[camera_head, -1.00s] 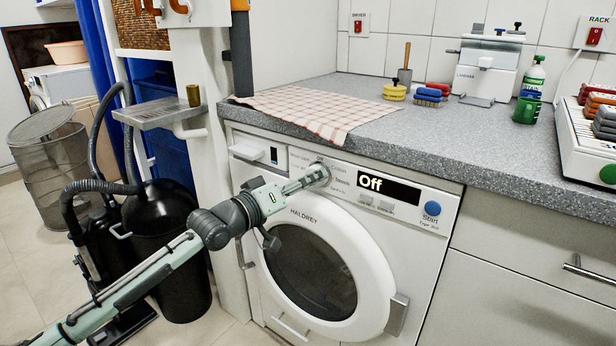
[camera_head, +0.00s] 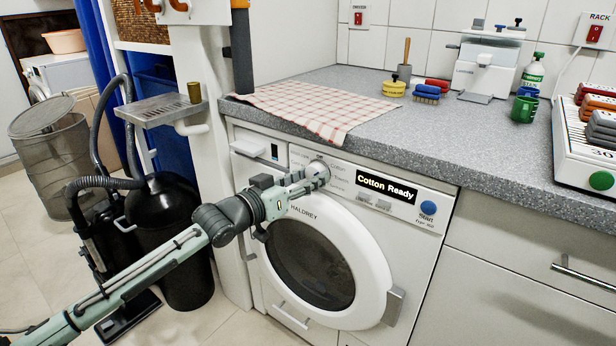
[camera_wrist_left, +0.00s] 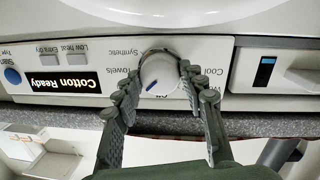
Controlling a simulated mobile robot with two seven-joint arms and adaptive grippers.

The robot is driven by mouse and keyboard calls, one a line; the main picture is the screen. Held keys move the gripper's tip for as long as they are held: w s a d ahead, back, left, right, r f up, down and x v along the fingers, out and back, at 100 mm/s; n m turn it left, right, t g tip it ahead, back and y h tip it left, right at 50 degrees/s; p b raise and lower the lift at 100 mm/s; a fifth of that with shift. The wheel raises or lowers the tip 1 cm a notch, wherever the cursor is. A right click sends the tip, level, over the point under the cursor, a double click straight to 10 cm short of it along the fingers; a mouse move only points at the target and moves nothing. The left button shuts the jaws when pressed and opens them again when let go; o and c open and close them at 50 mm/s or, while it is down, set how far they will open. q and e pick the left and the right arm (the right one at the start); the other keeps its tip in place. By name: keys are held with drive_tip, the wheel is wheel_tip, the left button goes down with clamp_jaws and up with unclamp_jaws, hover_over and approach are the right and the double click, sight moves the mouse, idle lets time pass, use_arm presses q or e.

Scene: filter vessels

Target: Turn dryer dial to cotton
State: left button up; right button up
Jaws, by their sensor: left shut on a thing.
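The white dryer (camera_head: 355,239) stands under the grey counter, with its round door shut. Its display (camera_head: 386,187) reads "Cotton Ready". The dial (camera_head: 318,170) is at the top of the panel, left of the display. My left gripper (camera_head: 311,178) is shut on the dial. In the left wrist view the dial (camera_wrist_left: 158,75) is a white knob with a blue mark, seen upside down, between the two fingers of the gripper (camera_wrist_left: 160,90). Some of the labels around the dial are hidden by the fingers. My right gripper is not in view.
A blue start button (camera_head: 428,207) is at the panel's right end. A black vessel (camera_head: 165,215) stands left of the dryer.

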use_arm(q)
drive_tip(key=o, duration=1.2)
drive_tip(key=shift+c, duration=0.2)
drive_tip(key=shift+a, duration=0.1)
drive_tip(key=f+v, duration=0.1)
drive_tip(key=v, duration=1.1)
drive_tip(key=shift+r, duration=0.45)
